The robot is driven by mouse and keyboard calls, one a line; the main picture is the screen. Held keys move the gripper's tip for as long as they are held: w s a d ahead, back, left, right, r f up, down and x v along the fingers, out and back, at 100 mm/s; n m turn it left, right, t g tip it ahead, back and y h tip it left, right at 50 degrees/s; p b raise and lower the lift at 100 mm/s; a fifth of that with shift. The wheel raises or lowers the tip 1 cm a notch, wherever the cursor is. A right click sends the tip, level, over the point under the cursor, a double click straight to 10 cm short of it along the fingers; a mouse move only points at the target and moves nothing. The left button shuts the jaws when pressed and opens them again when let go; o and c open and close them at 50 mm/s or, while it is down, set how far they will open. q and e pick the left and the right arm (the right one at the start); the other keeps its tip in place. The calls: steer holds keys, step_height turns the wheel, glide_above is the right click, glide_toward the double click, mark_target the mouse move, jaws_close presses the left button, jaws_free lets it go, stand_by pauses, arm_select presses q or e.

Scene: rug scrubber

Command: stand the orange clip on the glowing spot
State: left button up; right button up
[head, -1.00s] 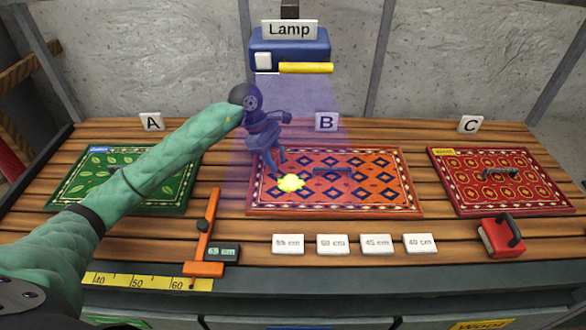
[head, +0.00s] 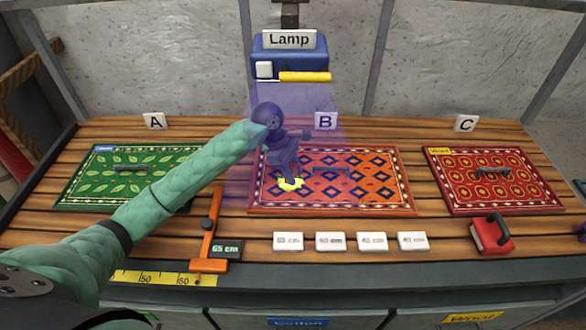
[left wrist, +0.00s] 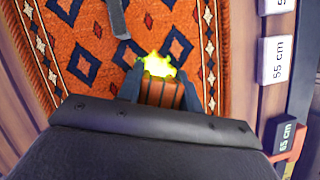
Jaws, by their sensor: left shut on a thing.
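The glowing yellow spot (head: 291,184) lies near the front left of the orange patterned rug (head: 385,207) at B. My left gripper (head: 288,179) is right at the spot and partly covers it. In the left wrist view my left gripper (left wrist: 158,88) is shut on the ribbed orange clip (left wrist: 162,94). The glow (left wrist: 158,65) shows just beyond the clip's edge, and the clip covers part of it. Whether the clip touches the rug I cannot tell. The head view does not show the clip clearly. My right gripper is not in view.
A blue lamp (head: 290,57) casts violet light over the rug. An orange gauge (head: 207,240) reading 65 cm stands left of several white distance tags (head: 330,241). A red block with a black handle (head: 490,235) is at right. Green (head: 90,190) and red (head: 500,205) rugs lie either side.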

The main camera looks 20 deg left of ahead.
arm_select(q)
steer(key=shift+f, duration=0.25)
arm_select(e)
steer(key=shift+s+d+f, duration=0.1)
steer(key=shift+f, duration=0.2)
arm_select(q)
steer(key=shift+f, duration=0.1)
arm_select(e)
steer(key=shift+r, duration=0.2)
arm_select(q)
steer(key=o, duration=1)
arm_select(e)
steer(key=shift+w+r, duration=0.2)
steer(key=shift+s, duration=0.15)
